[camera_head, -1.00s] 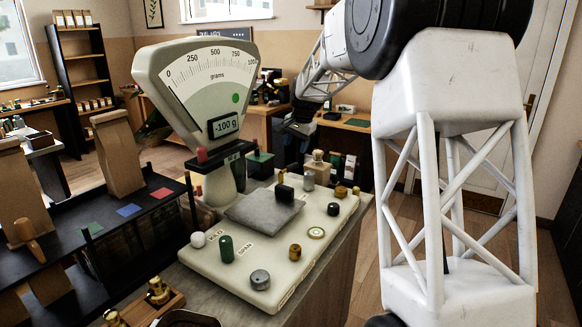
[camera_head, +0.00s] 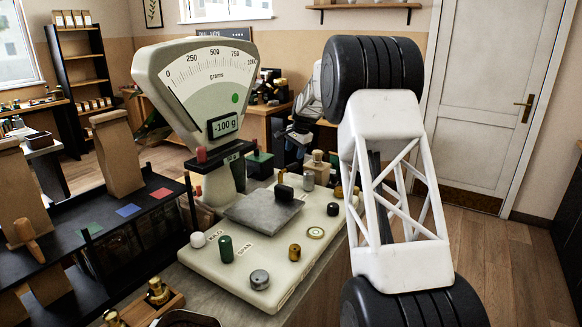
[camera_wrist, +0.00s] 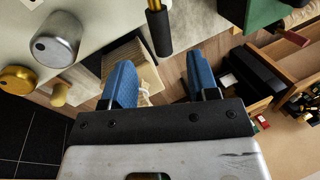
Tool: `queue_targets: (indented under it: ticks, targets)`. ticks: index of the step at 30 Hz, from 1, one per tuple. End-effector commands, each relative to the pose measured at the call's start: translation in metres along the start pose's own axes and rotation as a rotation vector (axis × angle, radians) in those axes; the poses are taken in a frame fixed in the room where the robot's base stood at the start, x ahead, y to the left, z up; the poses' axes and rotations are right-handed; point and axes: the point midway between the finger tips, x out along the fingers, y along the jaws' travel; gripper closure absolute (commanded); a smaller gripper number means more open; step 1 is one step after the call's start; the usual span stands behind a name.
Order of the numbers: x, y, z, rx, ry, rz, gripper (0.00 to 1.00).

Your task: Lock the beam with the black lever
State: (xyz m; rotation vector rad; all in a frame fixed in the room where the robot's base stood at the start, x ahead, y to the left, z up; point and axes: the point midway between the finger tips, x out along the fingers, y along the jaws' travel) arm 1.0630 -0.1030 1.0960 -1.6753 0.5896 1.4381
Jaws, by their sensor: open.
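The white scale (camera_head: 195,75) stands on a pale base plate, and its display reads -100 g. The black lever (camera_head: 284,193) appears in the head view as a small dark handle by the grey pan (camera_head: 255,215). In the wrist view the black lever (camera_wrist: 160,33) is a dark cylinder on a brass stem. My gripper (camera_wrist: 160,75) has its blue fingers apart, with nothing between them. The lever lies beyond the fingertips, roughly between them in the picture, and I see no contact. The beam cannot be made out.
A silver knob (camera_wrist: 55,40), a brass knob (camera_wrist: 20,80) and a wooden knob (camera_wrist: 60,95) show left of the fingers. A green box (camera_wrist: 268,12) is at upper right. Shelves with paper bags (camera_head: 117,155) stand left of the scale.

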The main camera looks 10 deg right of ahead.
Motion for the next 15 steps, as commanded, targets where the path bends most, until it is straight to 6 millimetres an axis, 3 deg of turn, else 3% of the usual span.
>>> queue_targets:
  ticks: [15]
  targets:
    - [0.012, 0.000, 0.001, -0.001, -0.001, 0.001, 0.46]
